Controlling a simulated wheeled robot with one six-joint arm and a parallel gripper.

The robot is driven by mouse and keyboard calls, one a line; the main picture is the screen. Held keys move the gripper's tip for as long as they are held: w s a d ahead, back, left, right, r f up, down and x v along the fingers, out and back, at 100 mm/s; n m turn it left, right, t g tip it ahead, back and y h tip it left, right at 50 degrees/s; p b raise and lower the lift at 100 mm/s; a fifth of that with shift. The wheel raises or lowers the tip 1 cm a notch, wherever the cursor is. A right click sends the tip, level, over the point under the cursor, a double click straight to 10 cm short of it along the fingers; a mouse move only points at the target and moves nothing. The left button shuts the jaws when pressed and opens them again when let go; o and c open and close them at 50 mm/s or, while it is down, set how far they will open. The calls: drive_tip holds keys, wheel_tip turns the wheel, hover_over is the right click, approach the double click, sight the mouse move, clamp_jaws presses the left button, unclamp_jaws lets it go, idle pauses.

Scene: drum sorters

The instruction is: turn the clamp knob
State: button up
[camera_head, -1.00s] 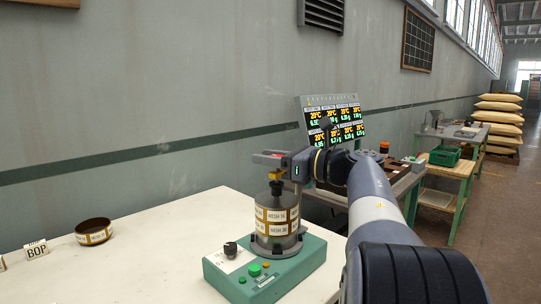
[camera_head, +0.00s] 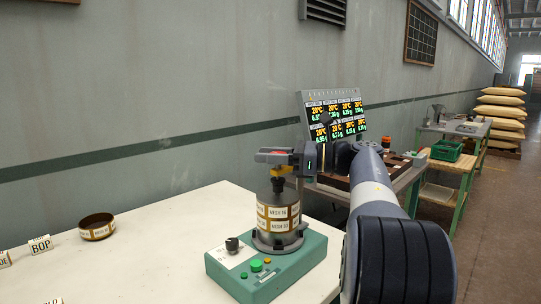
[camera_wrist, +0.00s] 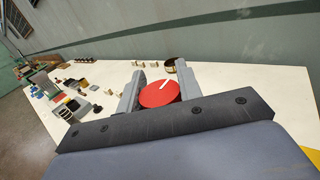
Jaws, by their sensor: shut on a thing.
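The clamp knob is a red disc with a white pointer line in the wrist view (camera_wrist: 160,94). The two grey fingers of my gripper (camera_wrist: 159,88) stand on either side of it, shut on it. In the head view my gripper (camera_head: 276,160) reaches in from the right above the sieve stack (camera_head: 278,216), a metal drum with several tan mesh labels. The knob is mostly hidden there behind the gripper. The stack stands upright on a green shaker base (camera_head: 297,272) with a black dial (camera_head: 232,245) and green and orange buttons.
An open round sieve (camera_head: 97,226) and a small BOP sign (camera_head: 41,246) lie on the white table (camera_head: 160,238) to the left. A display board (camera_head: 336,117) stands behind my arm. The table between the sieve and the base is clear.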

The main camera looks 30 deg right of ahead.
drive_tip(key=o, duration=1)
drive_tip(key=v, duration=1)
drive_tip(key=shift+s+d+p, duration=0.2)
drive_tip(key=shift+d+p, duration=0.1)
drive_tip(key=shift+d, duration=0.05)
drive_tip(key=shift+a, duration=0.1)
drive_tip(key=x, duration=1)
drive_tip(key=shift+w+a+b, duration=0.1)
drive_tip(key=shift+a+b, duration=0.05)
drive_tip(key=shift+b, duration=0.15)
drive_tip(key=shift+w+a, duration=0.15)
drive_tip(key=shift+a, duration=0.05)
drive_tip(key=shift+d, duration=0.1)
